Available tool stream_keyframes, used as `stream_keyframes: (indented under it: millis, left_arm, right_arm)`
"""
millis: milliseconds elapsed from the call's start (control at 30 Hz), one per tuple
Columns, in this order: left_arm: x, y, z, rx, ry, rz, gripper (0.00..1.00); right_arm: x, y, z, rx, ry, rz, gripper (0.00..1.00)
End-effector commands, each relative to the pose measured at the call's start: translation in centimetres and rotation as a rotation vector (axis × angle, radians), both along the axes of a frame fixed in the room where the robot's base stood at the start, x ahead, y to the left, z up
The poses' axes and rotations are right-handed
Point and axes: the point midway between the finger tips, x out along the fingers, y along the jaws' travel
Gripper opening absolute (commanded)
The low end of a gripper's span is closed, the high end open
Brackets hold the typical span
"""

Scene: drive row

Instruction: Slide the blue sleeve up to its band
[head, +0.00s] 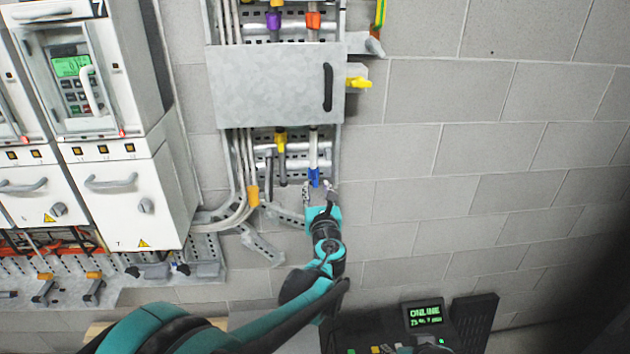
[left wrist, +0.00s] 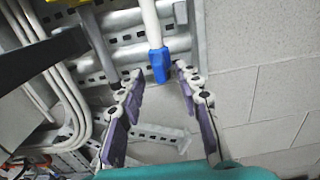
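The blue sleeve (head: 314,176) sits at the lower end of a white vertical pipe (head: 313,150) under the grey metal cover. It also shows in the left wrist view (left wrist: 159,65), around the pipe's end. My left gripper (head: 318,187) is open just below it, pointing up. In the left wrist view its fingertips (left wrist: 157,74) stand apart on either side of the sleeve's lower part, with a gap on both sides. I cannot make out a band on the pipe.
The grey cover (head: 270,85) with a black handle hangs above. A yellow sleeve (head: 281,140) is on the pipe to the left. Bent conduits and metal brackets (head: 262,243) lie lower left. White cabinets (head: 125,200) stand at left. Bare block wall (head: 440,190) is at right.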

Motion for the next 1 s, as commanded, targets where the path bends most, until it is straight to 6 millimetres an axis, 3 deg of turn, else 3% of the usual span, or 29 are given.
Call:
stream_keyframes:
  millis: [100, 300, 600, 633, 767, 1000]
  left_arm:
    - [2.1, 0.3, 0.0, -0.002, 0.0, 0.002, 0.34]
    - [4.2, 0.5, 0.0, -0.003, 0.001, 0.001, 0.34]
    - [4.5, 0.5, 0.0, -0.004, 0.001, 0.001, 0.34]
    - [4.5, 0.5, 0.0, -0.004, 0.001, 0.001, 0.32]
    - [4.5, 0.5, 0.0, -0.004, 0.001, 0.001, 0.0]
    - [4.5, 0.5, 0.4, -0.004, 0.001, 0.001, 0.0]
  right_arm:
    - [0.0, 0.0, -0.1, 0.0, 0.0, 0.0, 0.47]
    - [0.0, 0.0, -0.2, 0.0, 0.0, 0.0, 0.47]
    - [0.0, 0.0, -0.2, 0.0, 0.0, 0.0, 0.47]
    - [0.0, 0.0, -0.2, 0.0, 0.0, 0.0, 0.47]
    - [0.0, 0.0, -0.2, 0.0, 0.0, 0.0, 0.47]
    - [0.0, 0.0, 0.0, 0.0, 0.0, 0.0, 0.47]
